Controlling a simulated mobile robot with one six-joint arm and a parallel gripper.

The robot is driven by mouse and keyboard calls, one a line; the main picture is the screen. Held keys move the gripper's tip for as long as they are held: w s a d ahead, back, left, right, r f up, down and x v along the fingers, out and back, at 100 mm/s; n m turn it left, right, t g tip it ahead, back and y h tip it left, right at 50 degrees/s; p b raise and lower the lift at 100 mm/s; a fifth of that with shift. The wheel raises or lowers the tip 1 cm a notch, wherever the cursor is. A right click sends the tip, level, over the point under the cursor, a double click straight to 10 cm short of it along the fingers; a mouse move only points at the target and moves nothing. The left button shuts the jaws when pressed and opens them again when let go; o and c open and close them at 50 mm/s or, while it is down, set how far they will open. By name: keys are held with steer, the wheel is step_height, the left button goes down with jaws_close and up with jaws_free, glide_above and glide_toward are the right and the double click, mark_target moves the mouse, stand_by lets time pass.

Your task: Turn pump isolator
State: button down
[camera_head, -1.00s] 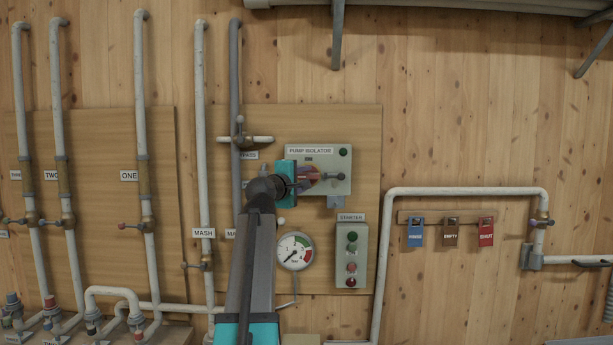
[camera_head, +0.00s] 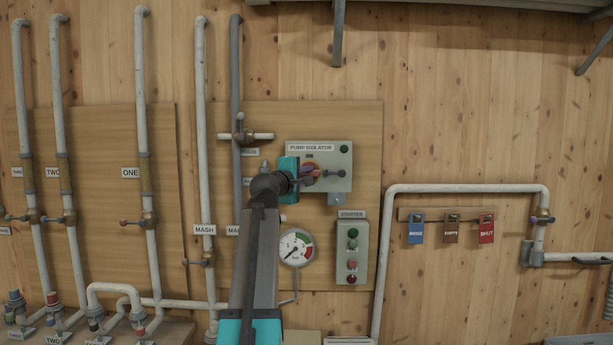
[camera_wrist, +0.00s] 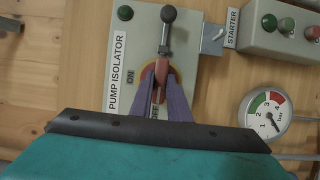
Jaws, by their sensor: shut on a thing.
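The pump isolator (camera_head: 328,158) is a grey box with a label, on a wooden panel; it also shows in the wrist view (camera_wrist: 194,72). Its red rotary handle (camera_wrist: 162,72) sits on a yellow disc, with ON printed beside it and another mark partly hidden between my fingers. My gripper (camera_wrist: 160,98) has its purple fingers shut on the handle from both sides. In the head view my gripper (camera_head: 309,172) reaches the box from the left and hides part of it. A black-knobbed lever (camera_wrist: 168,30) and a green lamp (camera_wrist: 125,13) are on the same box.
A starter box (camera_head: 351,262) with coloured buttons and a pressure gauge (camera_head: 296,247) sit below the isolator. Pipes with valves stand to the left. Blue, brown and red tags (camera_head: 451,232) hang from a rail at the right.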

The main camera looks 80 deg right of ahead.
steer(key=shift+s+d+r+m+t+y+b, duration=0.15)
steer(key=shift+m+t+y, duration=0.75)
steer(key=shift+m, duration=1.35)
steer(key=shift+s+a+r+m+t+y+b, duration=0.15)
steer(key=shift+m+t+y, duration=0.3)
steer(key=shift+m+t, duration=1.3)
steer(key=shift+s+d+r+m+t+y, duration=0.15)
steer(key=shift+m+t+y, duration=0.5)
steer(key=shift+m, duration=2.05)
steer(key=c, duration=1.7)
jaws_free()
steer(key=shift+a, duration=0.2)
